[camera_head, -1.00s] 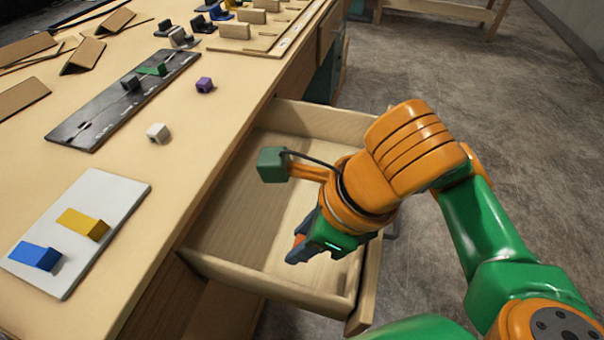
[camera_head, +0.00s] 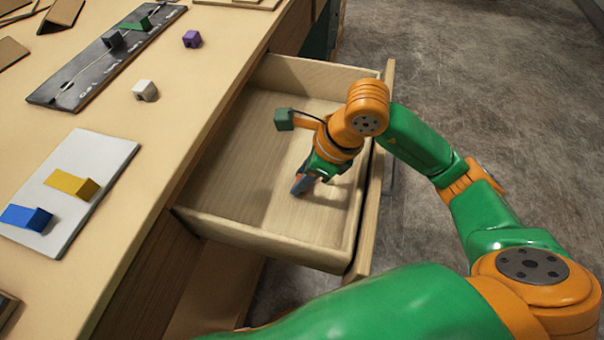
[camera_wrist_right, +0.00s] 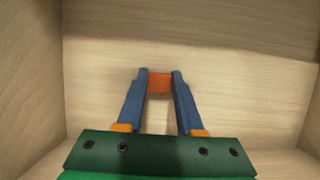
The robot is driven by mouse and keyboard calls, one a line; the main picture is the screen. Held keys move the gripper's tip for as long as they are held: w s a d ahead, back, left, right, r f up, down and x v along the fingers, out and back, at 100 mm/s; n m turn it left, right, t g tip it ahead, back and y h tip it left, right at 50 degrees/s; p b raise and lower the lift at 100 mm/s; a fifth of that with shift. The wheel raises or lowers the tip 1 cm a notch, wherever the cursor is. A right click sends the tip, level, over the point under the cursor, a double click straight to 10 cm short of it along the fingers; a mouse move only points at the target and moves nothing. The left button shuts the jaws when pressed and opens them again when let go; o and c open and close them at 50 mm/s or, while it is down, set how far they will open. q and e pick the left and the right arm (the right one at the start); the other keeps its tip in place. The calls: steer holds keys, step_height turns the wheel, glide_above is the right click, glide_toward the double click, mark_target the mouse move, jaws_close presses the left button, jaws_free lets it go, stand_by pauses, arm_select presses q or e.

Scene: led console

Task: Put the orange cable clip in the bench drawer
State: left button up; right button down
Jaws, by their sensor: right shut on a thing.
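The orange cable clip (camera_wrist_right: 159,83) shows between the blue fingertips in the right wrist view. My right gripper (camera_wrist_right: 160,85) is shut on it. In the head view my right gripper (camera_head: 303,185) is down inside the open bench drawer (camera_head: 235,228), pointing at its floor. The clip is hidden there by the gripper. I cannot tell whether the clip touches the drawer floor. The drawer is pulled out of the bench and looks empty apart from the gripper. My left gripper is not in view.
On the bench top (camera_head: 150,140) lie a white plate (camera_head: 92,160) with a yellow block (camera_head: 72,184) and a blue block (camera_head: 26,217). The drawer walls surround the gripper.

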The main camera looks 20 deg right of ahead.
steer(key=c, duration=0.5)
jaws_free()
steer(key=shift+c, duration=0.2)
steer(key=p+v, duration=0.1)
steer(key=v, duration=1.1)
steer(key=shift+r, duration=0.1)
